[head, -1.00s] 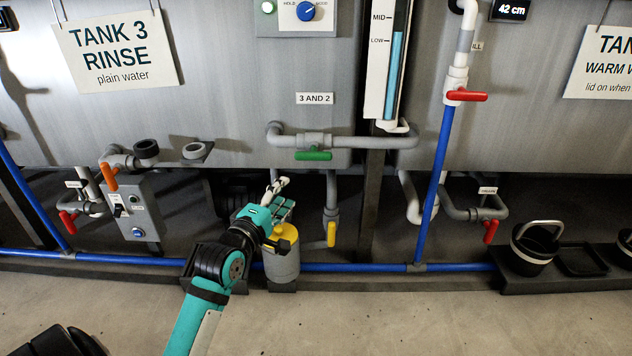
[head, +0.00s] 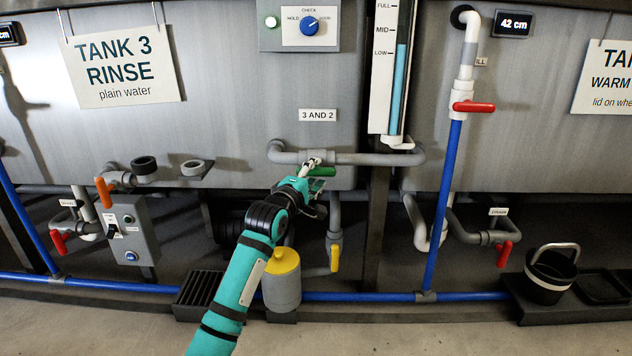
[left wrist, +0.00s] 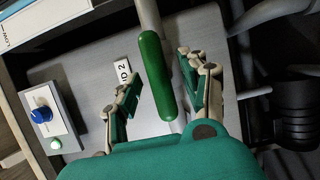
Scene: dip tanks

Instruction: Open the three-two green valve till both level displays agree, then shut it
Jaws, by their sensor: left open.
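The green valve handle (head: 321,171) sits on the grey pipe (head: 350,158) under the "3 AND 2" label (head: 318,115). It lies along the pipe in the head view, partly hidden by my gripper. My left gripper (head: 312,163) is open at the handle. In the left wrist view the green handle (left wrist: 155,75) lies between the two spread fingers (left wrist: 160,92), with gaps on both sides. One level display (head: 513,23) reads 42 cm. Another display (head: 9,33) at the left edge is cut off and unreadable. My right gripper is not in view.
A yellow-topped canister (head: 282,278) stands below my left arm. A yellow valve handle (head: 335,258) hangs below the pipe. A red fill valve (head: 474,107) is at right, and a switch box (head: 128,230) is at left. A sight gauge (head: 400,90) rises above the pipe.

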